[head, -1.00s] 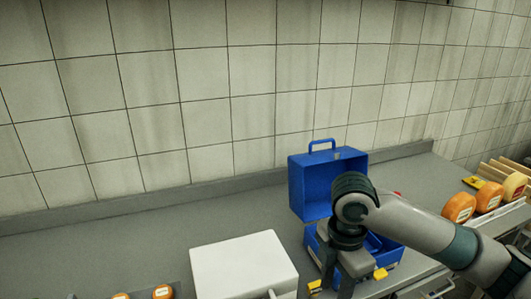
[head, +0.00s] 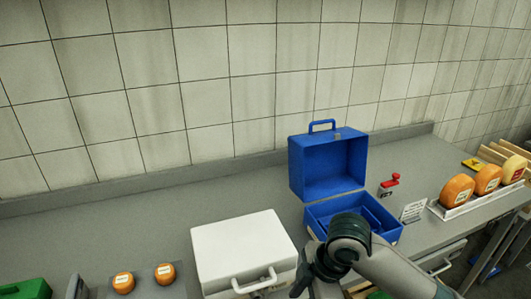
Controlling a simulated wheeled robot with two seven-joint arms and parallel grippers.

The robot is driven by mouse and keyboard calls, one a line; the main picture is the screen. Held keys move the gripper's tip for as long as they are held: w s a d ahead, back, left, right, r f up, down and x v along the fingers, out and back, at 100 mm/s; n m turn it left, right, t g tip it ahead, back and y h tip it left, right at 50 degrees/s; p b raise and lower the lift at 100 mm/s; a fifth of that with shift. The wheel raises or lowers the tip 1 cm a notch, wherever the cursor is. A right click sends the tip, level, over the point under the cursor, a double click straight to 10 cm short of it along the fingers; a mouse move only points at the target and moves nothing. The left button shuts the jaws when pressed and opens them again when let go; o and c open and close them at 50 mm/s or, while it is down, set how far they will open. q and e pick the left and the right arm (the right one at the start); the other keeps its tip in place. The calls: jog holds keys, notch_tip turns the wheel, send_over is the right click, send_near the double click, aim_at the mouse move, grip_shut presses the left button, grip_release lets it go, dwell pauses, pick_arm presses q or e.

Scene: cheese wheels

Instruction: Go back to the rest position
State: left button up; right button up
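My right arm comes in from the lower right in the head view, its wrist in front of an open blue case (head: 328,165). The case's lid stands upright and its lower tray (head: 385,235) is partly hidden by my arm. My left gripper and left arm are not in the picture.
A closed white case (head: 240,248) stands left of the blue one. Two orange cheese wheels (head: 124,283) (head: 165,273) sit further left, near a green case (head: 25,290). Several cheese wheels (head: 457,191) stand in a tray at right.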

jog(key=s+f+m+t+y, duration=0.2)
jog(key=s+f+m, duration=0.5)
jog(key=f+m, duration=0.25)
jog(key=s+d+f+m+h, duration=0.3)
jog(key=s+d+f+m, duration=0.1)
jog(key=s+d, duration=0.35)
jog(key=s+d+f+m+h, duration=0.2)
jog(key=s+d+f+m, duration=0.2)
jog(key=s+d, duration=0.35)
jog(key=s+f+b+x, duration=0.15)
jog(key=s+x, duration=0.25)
jog(key=x, duration=1.2)
jog(key=s+d+b+x, duration=0.1)
jog(key=s+b+x, duration=0.25)
jog(key=x, duration=1.25)
jog(key=s+d+f+g+b, duration=0.1)
jog(key=s+f+b, duration=0.1)
jog(key=s+f, duration=0.7)
jog(key=s+d+f+b, duration=0.1)
jog(key=s+f+b, duration=0.1)
jog(key=s+f, duration=0.7)
notch_tip(320, 180, down, 5)
jog(key=shift+s+d+n+g, duration=0.3)
jog(key=shift+s+n+g, duration=0.05)
jog(key=shift+n+g, duration=0.1)
